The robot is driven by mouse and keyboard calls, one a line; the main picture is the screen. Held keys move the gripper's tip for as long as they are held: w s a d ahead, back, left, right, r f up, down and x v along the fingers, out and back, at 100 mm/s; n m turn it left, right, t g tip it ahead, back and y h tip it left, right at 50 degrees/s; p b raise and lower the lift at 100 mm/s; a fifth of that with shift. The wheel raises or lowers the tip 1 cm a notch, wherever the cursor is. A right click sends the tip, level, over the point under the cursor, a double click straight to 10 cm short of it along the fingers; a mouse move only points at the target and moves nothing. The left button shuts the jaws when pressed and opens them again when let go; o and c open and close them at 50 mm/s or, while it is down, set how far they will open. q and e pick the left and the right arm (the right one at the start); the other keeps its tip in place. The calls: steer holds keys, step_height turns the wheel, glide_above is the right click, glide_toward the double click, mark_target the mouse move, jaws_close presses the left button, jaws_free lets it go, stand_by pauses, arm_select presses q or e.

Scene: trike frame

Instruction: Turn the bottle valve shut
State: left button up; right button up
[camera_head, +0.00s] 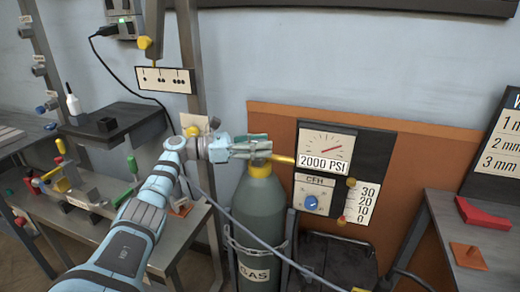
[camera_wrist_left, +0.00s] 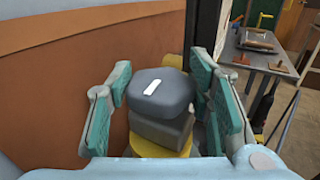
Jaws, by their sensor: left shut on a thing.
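The grey-green gas bottle (camera_head: 262,203) stands upright, with a yellow neck and a chain around its lower part. The dark grey bottle valve knob (camera_wrist_left: 160,90) carries a white mark, here tilted across its top, and sits on a grey block above yellow. My left gripper (camera_head: 262,147) reaches in from the left at the bottle's top and is shut on the valve knob, a teal-padded finger on each side. In the head view the fingers mostly hide the knob. My right gripper is not in view.
A cluttered workbench (camera_head: 85,217) is at left, another table (camera_head: 445,235) at right.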

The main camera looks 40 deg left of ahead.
arm_select(q)
steer(key=shift+g+h, duration=0.3)
steer(key=shift+h, duration=0.1)
steer(key=shift+f, duration=0.1)
steer(key=o, duration=1.2)
steer(key=v, duration=1.2)
